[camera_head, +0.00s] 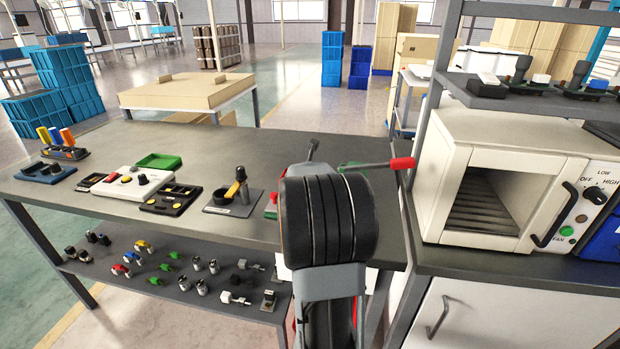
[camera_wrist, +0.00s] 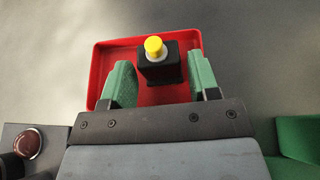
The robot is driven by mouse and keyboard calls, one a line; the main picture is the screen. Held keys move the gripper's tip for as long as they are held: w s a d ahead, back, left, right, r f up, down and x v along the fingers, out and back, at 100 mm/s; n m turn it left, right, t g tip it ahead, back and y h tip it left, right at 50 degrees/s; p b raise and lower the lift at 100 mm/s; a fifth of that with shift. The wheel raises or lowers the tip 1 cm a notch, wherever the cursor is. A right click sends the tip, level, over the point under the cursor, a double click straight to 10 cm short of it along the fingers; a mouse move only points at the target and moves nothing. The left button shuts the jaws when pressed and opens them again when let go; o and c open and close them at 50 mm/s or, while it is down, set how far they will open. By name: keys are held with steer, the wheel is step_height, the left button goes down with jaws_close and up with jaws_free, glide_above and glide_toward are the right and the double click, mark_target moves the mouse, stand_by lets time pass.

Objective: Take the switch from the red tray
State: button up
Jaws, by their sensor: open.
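The red tray (camera_wrist: 98,66) lies on the grey table in the wrist view. In it sits the switch (camera_wrist: 158,66), a black block with a white collar and a yellow knob on top. My gripper (camera_wrist: 160,84) is open, with its two green fingers on the left and right of the switch.
In the head view, a white control panel (camera_head: 128,184) and a green tray (camera_head: 159,161) lie left. A white oven (camera_head: 490,142) stands right.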

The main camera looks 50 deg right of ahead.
steer(key=shift+x, duration=1.3)
steer(key=c, duration=0.6)
steer(key=shift+r, duration=0.1)
